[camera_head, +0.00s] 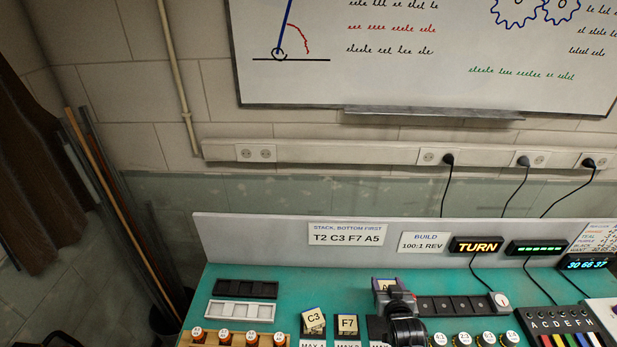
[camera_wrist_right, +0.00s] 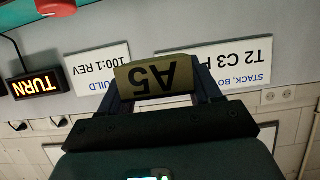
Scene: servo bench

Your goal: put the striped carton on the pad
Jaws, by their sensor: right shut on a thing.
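My right gripper (camera_head: 397,302) is over the teal bench, right of centre in the head view. It is shut on a small box with a tan top marked A5 (camera_head: 384,284). In the right wrist view the A5 face (camera_wrist_right: 154,78) sits between the two dark fingers. I cannot make out stripes on it. A box marked C3 (camera_head: 313,319) and a box marked F7 (camera_head: 347,325) stand to the left of the gripper, above labels beginning MAX. I cannot tell which surface is the pad. My left gripper is not in view.
A black tray (camera_head: 246,289) and a white tray (camera_head: 243,312) lie at the left. Orange-brown jars (camera_head: 224,337) stand at the front left. A dark row of slots (camera_head: 450,306) is right of the gripper. The TURN display (camera_head: 476,246) stands at the back.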

